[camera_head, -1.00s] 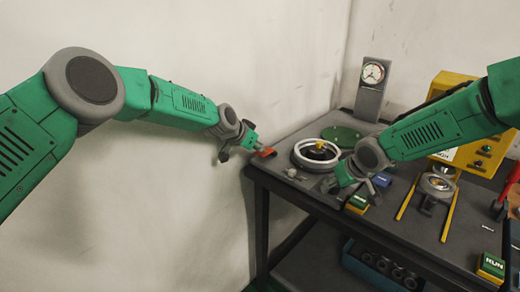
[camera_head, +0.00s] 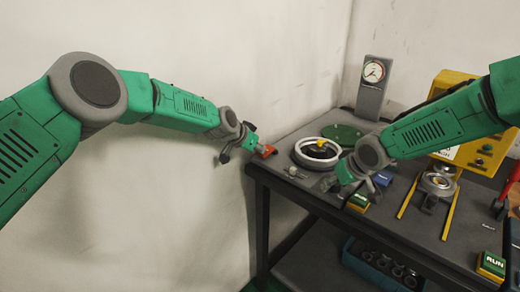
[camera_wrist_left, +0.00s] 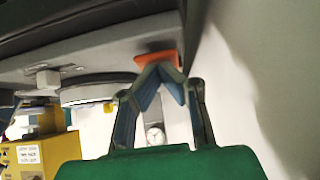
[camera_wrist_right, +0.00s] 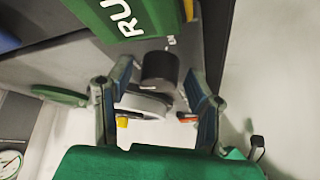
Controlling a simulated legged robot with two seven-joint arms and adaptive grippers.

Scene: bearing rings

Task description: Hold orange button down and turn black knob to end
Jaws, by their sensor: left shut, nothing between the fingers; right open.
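The orange button (camera_head: 268,151) sits at the table's left corner. My left gripper (camera_head: 257,148) is shut and empty, its fingertips at the button. In the left wrist view the joined tips (camera_wrist_left: 160,68) overlap the lower edge of the orange button (camera_wrist_left: 157,57) and appear to touch it; how far it is pressed I cannot tell. The black knob (camera_wrist_right: 159,67) shows in the right wrist view as a short dark cylinder between the spread fingers of my right gripper (camera_wrist_right: 162,76), which is open with gaps on both sides. In the head view my right gripper (camera_head: 352,186) largely hides the knob.
A gauge (camera_head: 373,71) stands behind. A green RUN block (camera_wrist_right: 122,12) is close to the knob. A wall bounds the left side.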

